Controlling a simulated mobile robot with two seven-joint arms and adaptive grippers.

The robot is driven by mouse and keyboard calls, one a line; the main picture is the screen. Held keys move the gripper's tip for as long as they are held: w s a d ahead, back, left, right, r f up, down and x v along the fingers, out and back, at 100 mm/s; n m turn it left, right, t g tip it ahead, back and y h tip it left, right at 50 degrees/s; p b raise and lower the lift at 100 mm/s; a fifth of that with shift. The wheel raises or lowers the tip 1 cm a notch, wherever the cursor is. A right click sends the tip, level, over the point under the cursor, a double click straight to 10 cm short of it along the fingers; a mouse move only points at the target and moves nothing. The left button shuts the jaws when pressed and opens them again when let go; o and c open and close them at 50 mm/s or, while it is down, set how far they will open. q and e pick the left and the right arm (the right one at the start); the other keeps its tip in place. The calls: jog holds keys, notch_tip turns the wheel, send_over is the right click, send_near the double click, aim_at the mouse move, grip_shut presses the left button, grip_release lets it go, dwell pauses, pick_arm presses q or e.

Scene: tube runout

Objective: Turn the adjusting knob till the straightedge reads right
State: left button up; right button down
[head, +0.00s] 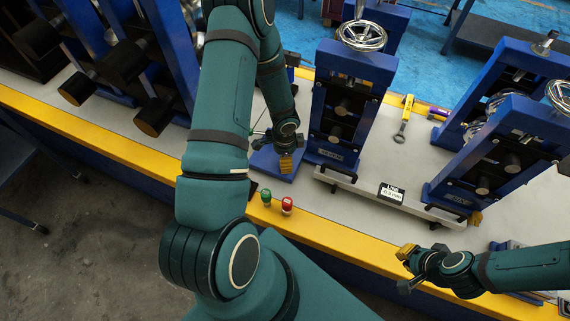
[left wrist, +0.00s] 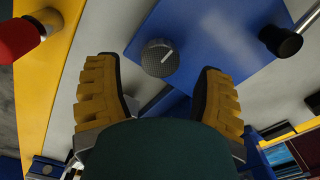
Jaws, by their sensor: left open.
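The adjusting knob (left wrist: 158,57) is a dark, knurled round knob with a white line on top, on a blue plate. In the left wrist view it is between and slightly beyond the yellow fingers of my open left gripper (left wrist: 158,78); no contact shows. In the head view my left gripper (head: 285,162) is over the blue plate (head: 262,166) and hides the knob. My right gripper (head: 408,262) is over the yellow front edge, apart from the straightedge.
A green button (head: 265,196) and a red button (head: 287,204) stand near the bench's front edge. Blue stands (head: 345,100) with rollers and handwheels rise behind and at the right (head: 500,150). A yellow-handled tool (head: 404,115) lies between them.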

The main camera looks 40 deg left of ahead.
pick_arm(q)
notch_tip(320, 180, down, 3)
jog(key=shift+r+b, duration=0.1)
jog(key=shift+b, duration=0.65)
jog(key=shift+r, duration=0.1)
jog(key=c, duration=0.9)
